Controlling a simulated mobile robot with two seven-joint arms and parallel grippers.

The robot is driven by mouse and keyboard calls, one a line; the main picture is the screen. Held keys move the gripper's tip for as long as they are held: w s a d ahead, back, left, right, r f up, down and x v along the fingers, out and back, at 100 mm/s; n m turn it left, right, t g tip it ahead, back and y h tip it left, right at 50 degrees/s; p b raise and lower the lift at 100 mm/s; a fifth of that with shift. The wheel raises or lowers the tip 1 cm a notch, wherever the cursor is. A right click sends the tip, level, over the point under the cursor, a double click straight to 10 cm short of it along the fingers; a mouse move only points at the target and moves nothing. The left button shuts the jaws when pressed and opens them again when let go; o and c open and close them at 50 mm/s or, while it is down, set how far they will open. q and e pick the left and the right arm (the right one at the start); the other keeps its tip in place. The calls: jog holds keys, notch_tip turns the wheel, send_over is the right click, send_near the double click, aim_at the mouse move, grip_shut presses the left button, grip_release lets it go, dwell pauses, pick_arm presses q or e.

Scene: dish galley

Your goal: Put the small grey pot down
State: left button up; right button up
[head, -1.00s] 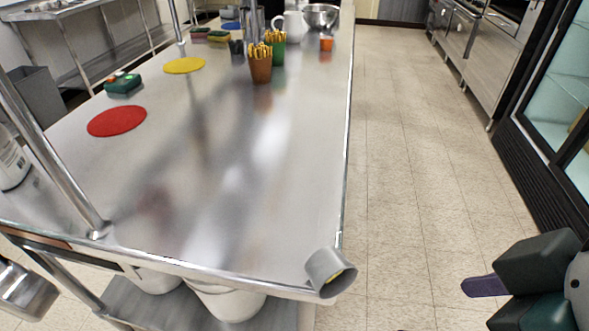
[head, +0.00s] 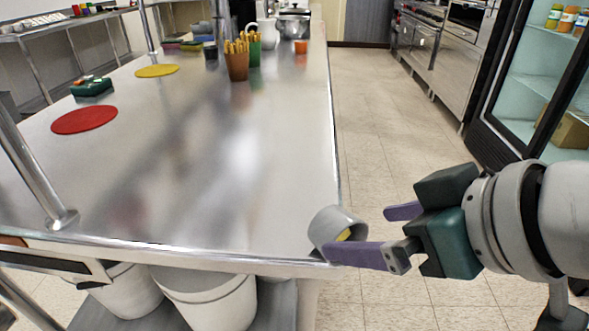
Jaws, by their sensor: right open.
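The small grey pot (head: 332,226) is at the near right corner of the steel table (head: 205,190). It looks tipped, and something yellow shows at its lower right side. Whether it rests fully on the top or overhangs the edge I cannot tell. My right gripper (head: 358,233) is open, reaching in from the right with two purple fingers. The nearer finger crosses in front of the pot's lower part and hides some of it. The farther finger is to the right of the pot. Contact is unclear. My left gripper is not in view.
A red mat (head: 84,120) and a yellow mat (head: 157,71) lie on the table's left side, with a green box (head: 92,87) between. Brown (head: 238,66) and green cups stand at the back. The middle is clear. A metal post (head: 35,170) rises at the near left.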

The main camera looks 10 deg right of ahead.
aim_at(344, 234)
jog(key=b+x, duration=0.1)
jog(key=x, duration=0.4)
jog(key=shift+a+f, duration=0.3)
jog(key=shift+r, duration=0.1)
jog(key=c, duration=1.5)
